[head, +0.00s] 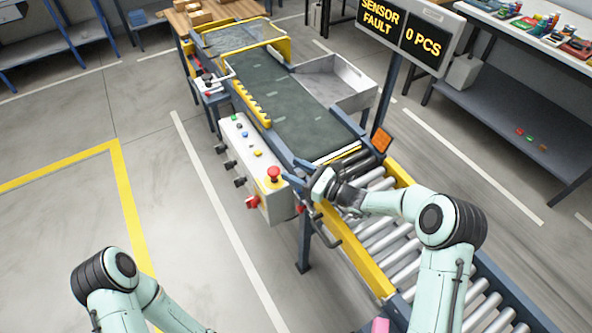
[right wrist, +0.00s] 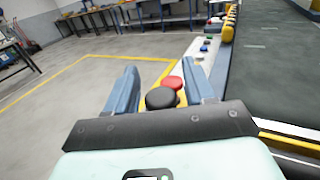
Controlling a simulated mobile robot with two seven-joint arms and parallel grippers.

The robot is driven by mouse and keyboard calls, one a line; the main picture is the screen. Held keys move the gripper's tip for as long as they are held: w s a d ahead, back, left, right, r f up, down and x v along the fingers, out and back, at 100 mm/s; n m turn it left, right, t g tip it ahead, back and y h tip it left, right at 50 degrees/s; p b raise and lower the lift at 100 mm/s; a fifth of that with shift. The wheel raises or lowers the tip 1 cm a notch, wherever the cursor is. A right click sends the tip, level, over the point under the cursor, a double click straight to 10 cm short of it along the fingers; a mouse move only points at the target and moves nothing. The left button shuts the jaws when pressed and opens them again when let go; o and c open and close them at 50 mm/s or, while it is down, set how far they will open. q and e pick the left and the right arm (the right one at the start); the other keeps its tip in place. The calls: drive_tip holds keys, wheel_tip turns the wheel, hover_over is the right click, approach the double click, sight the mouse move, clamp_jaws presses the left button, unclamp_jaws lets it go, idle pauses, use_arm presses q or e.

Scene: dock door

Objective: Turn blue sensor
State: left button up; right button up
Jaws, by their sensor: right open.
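I cannot pick out a blue sensor for certain in either view; my right gripper and wrist cover part of the conveyor's near edge, where it may be hidden. My right gripper (head: 292,170) is open, with its blue-grey fingers by the end of the control box. In the right wrist view the gripper (right wrist: 162,70) has nothing between its fingers at close range. Beyond them show a round black knob (right wrist: 160,98) and a red button (right wrist: 172,83). An orange square reflector (head: 382,140) stands across the conveyor. My left gripper is out of view.
The control box (head: 246,160) carries a red mushroom button (head: 273,173) and small coloured buttons. The dark belt (head: 295,100) leads to metal rollers (head: 385,225) with yellow rails. A sign (head: 410,30) reads "SENSOR FAULT" and "0 PCS". The floor at left is clear.

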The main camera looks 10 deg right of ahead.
drive_tip(key=c, duration=1)
drive_tip(key=shift+r+n+g+y+p, duration=0.15)
drive_tip(key=shift+n+g+y+p, duration=0.6)
drive_tip(key=shift+n+g, duration=0.3)
drive_tip(key=shift+s+a+n+g+y+p, duration=0.15)
drive_tip(key=shift+n+g+y+p, duration=0.5)
drive_tip(key=shift+g, duration=0.7)
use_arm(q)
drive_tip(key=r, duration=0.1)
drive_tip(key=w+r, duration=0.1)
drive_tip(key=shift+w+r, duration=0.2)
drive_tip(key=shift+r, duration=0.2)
use_arm(e)
drive_tip(key=o, duration=1)
drive_tip(key=shift+s, duration=0.1)
